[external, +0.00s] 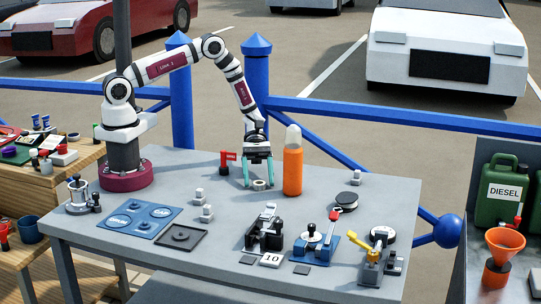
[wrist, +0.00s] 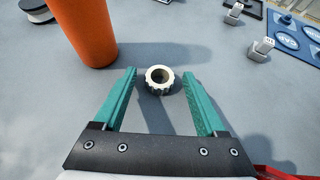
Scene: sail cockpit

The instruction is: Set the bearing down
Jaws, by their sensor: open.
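The bearing (wrist: 159,79) is a small pale ring with a dark hole, lying flat on the grey table. In the wrist view it lies between and a little beyond the tips of my gripper's two green fingers. My gripper (wrist: 157,84) is open, with visible gaps between the fingers and the ring. In the external view my gripper (external: 258,185) points down over the bearing (external: 260,185) near the back middle of the table.
An orange bottle (external: 293,168) stands close to my gripper, and a red flag-like piece (external: 227,160) is on the other side. A blue mat (external: 141,220), a black tray (external: 181,237) and several fixtures, including a black clamp (external: 265,232), occupy the front. Bare table (external: 235,210) lies between.

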